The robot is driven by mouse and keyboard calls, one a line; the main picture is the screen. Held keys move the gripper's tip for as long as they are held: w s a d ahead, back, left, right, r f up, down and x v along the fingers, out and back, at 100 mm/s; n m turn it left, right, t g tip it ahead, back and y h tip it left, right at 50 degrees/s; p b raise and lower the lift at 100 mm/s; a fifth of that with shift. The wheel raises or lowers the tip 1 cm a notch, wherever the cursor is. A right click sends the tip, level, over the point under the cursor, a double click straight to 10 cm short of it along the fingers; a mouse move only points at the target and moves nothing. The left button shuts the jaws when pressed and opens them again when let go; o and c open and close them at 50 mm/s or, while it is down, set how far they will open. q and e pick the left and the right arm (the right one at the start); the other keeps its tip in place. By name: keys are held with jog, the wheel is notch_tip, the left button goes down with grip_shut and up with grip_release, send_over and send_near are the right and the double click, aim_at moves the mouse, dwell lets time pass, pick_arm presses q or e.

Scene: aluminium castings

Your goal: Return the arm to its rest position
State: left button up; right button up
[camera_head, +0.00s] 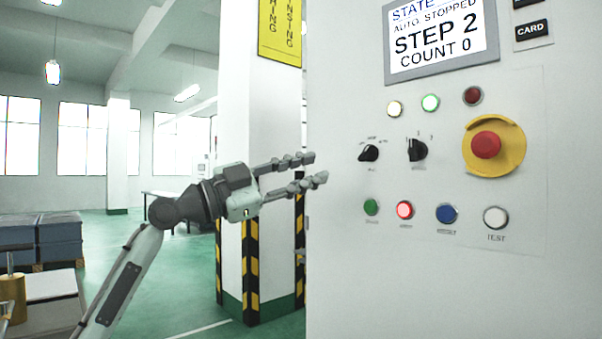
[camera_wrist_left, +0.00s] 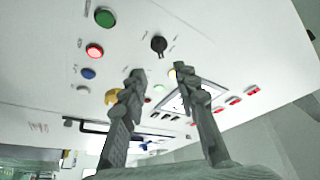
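My left gripper (camera_head: 312,168) reaches in from the left in the head view, its two fingers apart with nothing between them. It is left of the control panel (camera_head: 340,285), and its fingertips point towards the panel's left edge. In the left wrist view the open fingers (camera_wrist_left: 158,73) frame the panel face, which fills most of the picture. I cannot tell the exact gap to the panel. My right gripper shows in neither view.
The panel carries a red emergency stop (camera_head: 486,145) on a yellow plate, two black knobs (camera_head: 417,150), lamps, several push buttons and a screen (camera_head: 441,40) reading "STEP 2". A pillar (camera_head: 235,130) with striped guards stands behind the gripper. Blue crates (camera_head: 58,240) stand at the left.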

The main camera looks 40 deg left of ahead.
pick_arm(q)
jog(key=shift+s+a+f, duration=0.15)
jog(key=shift+s+a, duration=0.05)
jog(key=shift+s, duration=0.25)
